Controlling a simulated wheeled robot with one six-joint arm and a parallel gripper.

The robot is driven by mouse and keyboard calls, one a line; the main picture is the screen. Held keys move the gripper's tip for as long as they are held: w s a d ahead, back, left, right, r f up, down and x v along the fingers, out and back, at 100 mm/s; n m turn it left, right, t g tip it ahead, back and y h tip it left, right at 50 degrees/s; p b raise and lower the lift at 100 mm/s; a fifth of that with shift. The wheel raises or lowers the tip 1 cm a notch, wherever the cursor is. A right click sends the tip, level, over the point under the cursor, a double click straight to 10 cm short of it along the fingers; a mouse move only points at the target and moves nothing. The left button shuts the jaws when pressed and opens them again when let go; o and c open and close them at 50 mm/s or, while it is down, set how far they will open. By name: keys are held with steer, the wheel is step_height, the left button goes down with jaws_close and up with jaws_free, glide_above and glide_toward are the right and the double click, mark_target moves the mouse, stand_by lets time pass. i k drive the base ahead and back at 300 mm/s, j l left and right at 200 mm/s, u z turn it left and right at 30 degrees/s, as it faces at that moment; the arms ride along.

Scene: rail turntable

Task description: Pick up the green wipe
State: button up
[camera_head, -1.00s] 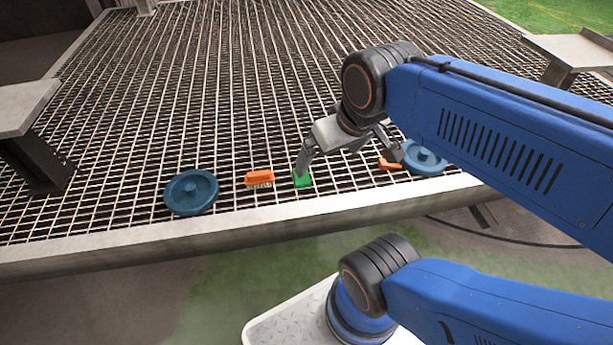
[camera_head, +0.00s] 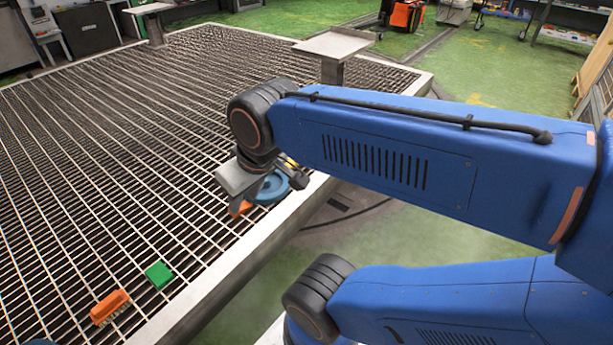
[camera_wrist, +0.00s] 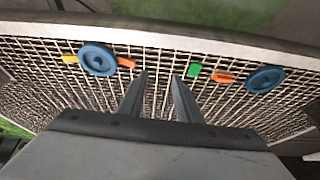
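The green wipe (camera_head: 158,274) is a small flat green square on the metal grating, near the platform's front edge in the head view. In the wrist view the green wipe (camera_wrist: 194,70) lies beyond my fingertips, just right of the right finger. My gripper (camera_wrist: 160,75) is open, with nothing between its two fingers. In the head view my gripper (camera_head: 270,188) is up and to the right of the wipe, clearly apart from it, and partly covers a blue disc.
An orange brush (camera_head: 110,307) lies close to the wipe. Blue discs (camera_wrist: 97,58) (camera_wrist: 265,79) lie either side; an orange item (camera_wrist: 126,62) and a yellow item (camera_wrist: 70,58) lie by the left one. A raised metal plate (camera_head: 338,46) stands at the platform's far edge.

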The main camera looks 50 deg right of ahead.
mark_target(158, 274)
steer(key=z, duration=0.85)
steer(key=k, duration=0.4)
